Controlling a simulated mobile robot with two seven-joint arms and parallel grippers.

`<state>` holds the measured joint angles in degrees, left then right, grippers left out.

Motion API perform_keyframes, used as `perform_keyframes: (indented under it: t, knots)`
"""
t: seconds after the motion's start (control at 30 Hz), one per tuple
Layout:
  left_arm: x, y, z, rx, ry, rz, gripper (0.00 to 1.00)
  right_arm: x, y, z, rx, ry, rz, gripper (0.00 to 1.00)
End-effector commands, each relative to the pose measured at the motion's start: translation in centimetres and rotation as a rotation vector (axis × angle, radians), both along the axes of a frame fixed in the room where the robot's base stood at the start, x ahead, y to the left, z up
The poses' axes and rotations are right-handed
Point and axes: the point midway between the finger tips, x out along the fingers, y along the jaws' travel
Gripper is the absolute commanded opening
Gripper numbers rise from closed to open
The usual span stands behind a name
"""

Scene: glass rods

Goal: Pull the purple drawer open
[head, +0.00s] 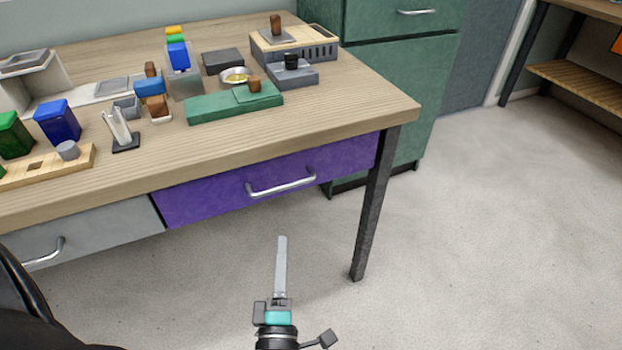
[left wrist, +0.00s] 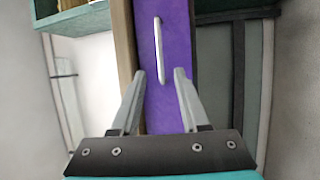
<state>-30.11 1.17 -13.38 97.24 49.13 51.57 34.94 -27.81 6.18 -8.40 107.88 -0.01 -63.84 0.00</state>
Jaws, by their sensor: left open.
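The purple drawer (head: 225,188) is under the right part of the wooden table and looks shut. Its silver bar handle (head: 281,184) runs along the middle of its front. My left gripper (head: 282,240) is in front of and below the drawer in the head view, apart from the handle. In the left wrist view, the purple drawer front (left wrist: 177,28) stands upright in the picture, with the handle (left wrist: 158,52) ahead of the fingertips. The left gripper (left wrist: 160,75) is open, with nothing between its fingers. My right gripper is not in view.
A grey drawer (head: 110,240) with its own handle adjoins on the left. A dark table leg (head: 372,215) stands right of the purple drawer. The tabletop (head: 350,105) carries several blocks and fixtures. A green cabinet (head: 400,75) stands behind. The floor (head: 480,240) in front is clear.

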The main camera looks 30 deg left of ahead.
Motion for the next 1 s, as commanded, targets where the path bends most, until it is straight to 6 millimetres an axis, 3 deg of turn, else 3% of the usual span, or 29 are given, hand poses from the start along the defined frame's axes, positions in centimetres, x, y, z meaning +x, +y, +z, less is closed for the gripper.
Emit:
perform_keyframes:
  t: [0.17,0.7,1.0]
  knots:
    - [1.3,0.9,0.3,-0.002,-0.009,0.009,0.45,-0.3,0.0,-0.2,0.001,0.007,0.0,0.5]
    - [10.9,5.6,2.3,0.0,-0.007,0.005,0.45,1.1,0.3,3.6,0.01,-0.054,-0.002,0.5]
    - [13.2,6.8,2.8,0.0,-0.005,0.004,0.45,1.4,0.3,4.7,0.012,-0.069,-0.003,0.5]
